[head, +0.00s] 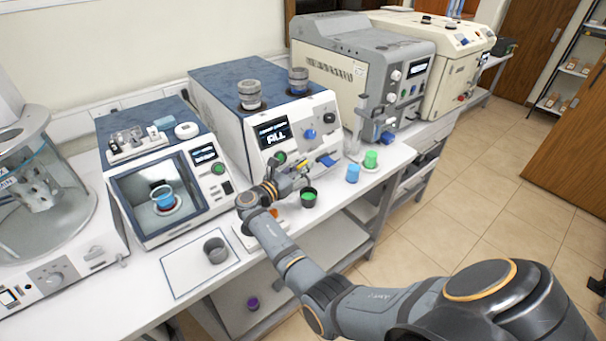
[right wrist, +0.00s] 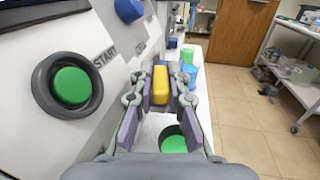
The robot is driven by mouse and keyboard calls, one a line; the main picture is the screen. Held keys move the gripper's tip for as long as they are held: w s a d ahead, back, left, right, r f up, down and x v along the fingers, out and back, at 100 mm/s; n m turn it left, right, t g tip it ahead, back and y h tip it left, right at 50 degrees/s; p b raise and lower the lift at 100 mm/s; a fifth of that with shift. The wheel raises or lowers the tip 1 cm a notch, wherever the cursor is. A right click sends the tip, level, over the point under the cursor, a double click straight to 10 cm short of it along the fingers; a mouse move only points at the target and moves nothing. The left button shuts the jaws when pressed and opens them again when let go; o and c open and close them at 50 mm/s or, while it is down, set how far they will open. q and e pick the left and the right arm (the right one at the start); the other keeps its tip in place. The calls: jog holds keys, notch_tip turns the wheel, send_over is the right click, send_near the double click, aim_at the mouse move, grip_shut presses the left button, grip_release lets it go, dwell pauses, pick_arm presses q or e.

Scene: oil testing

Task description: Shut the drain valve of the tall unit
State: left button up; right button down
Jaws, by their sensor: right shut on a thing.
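The tall unit (head: 225,85) is a white and blue cabinet with a lit display (head: 273,132) that seems to read FILL. A yellow valve handle (right wrist: 179,79) is at its lower front. My right gripper (right wrist: 172,88) is closed around this handle, one finger on each side. In the head view the gripper (head: 300,171) is at the unit's lower front and largely covers the handle. A blue lever (head: 325,160) is just to the right of it. A dark cup with green contents (head: 308,197) stands below; it also shows in the right wrist view (right wrist: 175,142). My left gripper is out of view.
A green START button (right wrist: 71,86) and a blue knob (right wrist: 129,9) are close by on the panel. A blue cup (head: 352,173) and a green cup (head: 370,159) stand to the right. A grey cup (head: 215,249) stands on a white mat at front left.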

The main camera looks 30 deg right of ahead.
aim_at(303, 163)
jog(key=shift+m+g+b, duration=0.5)
jog(key=shift+g+b, duration=0.05)
jog(key=shift+g, duration=0.25)
jog(key=c, duration=1.3)
grip_release()
notch_tip(303, 163, up, 10)
